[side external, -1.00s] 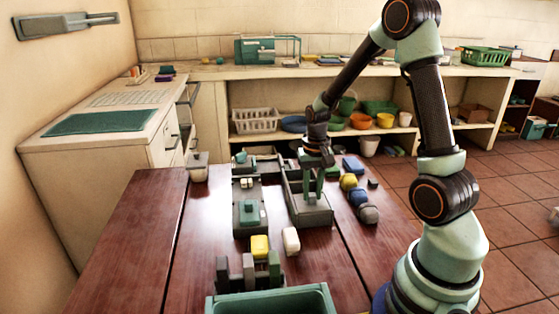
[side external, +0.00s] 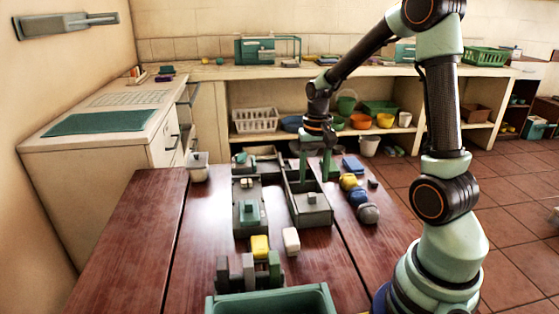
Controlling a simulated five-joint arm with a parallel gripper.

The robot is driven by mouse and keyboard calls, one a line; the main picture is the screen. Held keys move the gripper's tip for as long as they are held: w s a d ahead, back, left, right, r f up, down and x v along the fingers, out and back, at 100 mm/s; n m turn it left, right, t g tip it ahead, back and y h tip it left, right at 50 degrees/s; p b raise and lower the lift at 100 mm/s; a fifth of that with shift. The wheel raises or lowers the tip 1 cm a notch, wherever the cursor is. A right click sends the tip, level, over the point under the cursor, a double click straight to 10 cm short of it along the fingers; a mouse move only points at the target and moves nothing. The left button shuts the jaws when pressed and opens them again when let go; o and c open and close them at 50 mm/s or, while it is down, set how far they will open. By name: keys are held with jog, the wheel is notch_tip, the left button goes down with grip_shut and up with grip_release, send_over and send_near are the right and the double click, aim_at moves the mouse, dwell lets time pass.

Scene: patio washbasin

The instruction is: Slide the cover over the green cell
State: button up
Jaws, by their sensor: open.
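A long grey tray (side external: 328,219) lies on the wooden table, running away from the camera. A grey piece with a small raised knob (side external: 311,197) sits in its near part and may be the cover. My gripper (side external: 316,178) is over the tray's far part, beyond the knob and apart from it. Its two green fingers are spread, with nothing seen between them. The tray's far floor is partly behind its wall and the fingers, and I cannot make out a green cell there. Left of it, a second grey tray (side external: 237,226) has a green knobbed block (side external: 248,210) in its near part.
Yellow, blue and grey rounded pieces (side external: 358,197) stand right of the tray. A yellow block (side external: 260,246) and a white block (side external: 291,241) lie in front. A grey-and-green rack (side external: 248,268) and a green bin (side external: 270,302) are nearest. The table's left side is clear.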

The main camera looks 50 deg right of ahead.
aim_at(311, 197)
notch_tip(311, 197, up, 7)
jog(key=shift+f, duration=0.2)
jog(key=shift+a, duration=0.1)
jog(key=s+a+r+n+t, duration=0.2)
jog(key=a+r+n, duration=0.1)
jog(key=a, duration=0.5)
jog(key=s+a+r+n+t, duration=0.2)
jog(key=a+r+n+t, duration=0.1)
jog(key=a+n, duration=0.3)
jog(key=shift+s+a+r+t, duration=0.15)
jog(key=shift+s+a+t, duration=0.2)
jog(key=shift+a, duration=0.7)
